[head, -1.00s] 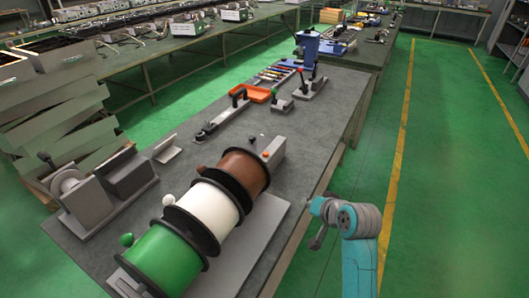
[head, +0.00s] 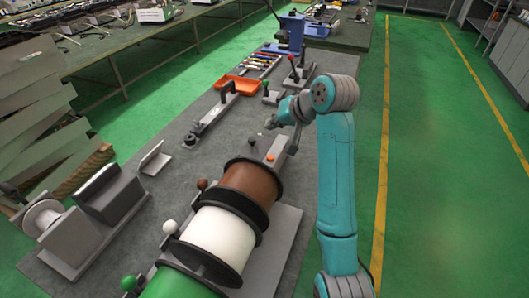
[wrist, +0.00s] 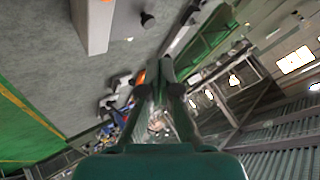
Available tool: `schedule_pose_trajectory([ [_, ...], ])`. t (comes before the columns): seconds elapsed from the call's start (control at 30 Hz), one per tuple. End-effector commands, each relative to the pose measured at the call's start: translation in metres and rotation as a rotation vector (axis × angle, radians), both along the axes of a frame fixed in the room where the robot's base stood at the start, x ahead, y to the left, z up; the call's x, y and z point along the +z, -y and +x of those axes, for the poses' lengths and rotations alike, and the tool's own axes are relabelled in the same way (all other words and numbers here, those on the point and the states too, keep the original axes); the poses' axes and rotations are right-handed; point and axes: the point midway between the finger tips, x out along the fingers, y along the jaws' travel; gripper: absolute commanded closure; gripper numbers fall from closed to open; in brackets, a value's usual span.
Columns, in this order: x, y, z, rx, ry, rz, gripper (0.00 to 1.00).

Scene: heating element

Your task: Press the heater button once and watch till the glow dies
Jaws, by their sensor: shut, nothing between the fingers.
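A grey block at the end of the spool base carries a small orange-red button (head: 270,157) on top, with a dark round knob (head: 251,142) beside it. I cannot tell whether this is the heater button. A long grey bench device (head: 212,117) with a black handle and a black knob (head: 190,140) lies further left. No glow shows on any device. My gripper (head: 270,123) is shut and empty, above the bench behind the grey block and apart from the button. In the wrist view its fingers (wrist: 159,88) are together.
Brown (head: 252,180), white (head: 218,234) and green (head: 180,285) spools fill the front of the bench. An orange tray (head: 236,87) and upright levers stand behind my gripper. A grey box (head: 112,193) sits at left. The green floor at right is clear.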

Motion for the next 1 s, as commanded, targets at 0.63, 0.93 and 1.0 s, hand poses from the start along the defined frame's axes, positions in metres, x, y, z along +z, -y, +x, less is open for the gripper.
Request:
schedule_pose_trajectory([
  [0.63,-0.031,0.0,0.0,-0.001,-0.002,-0.001,1.0],
  [0.93,-0.068,0.0,0.0,0.0,-0.001,0.0,1.0],
  [1.0,-0.074,0.0,0.0,0.0,-0.001,0.0,1.0],
])
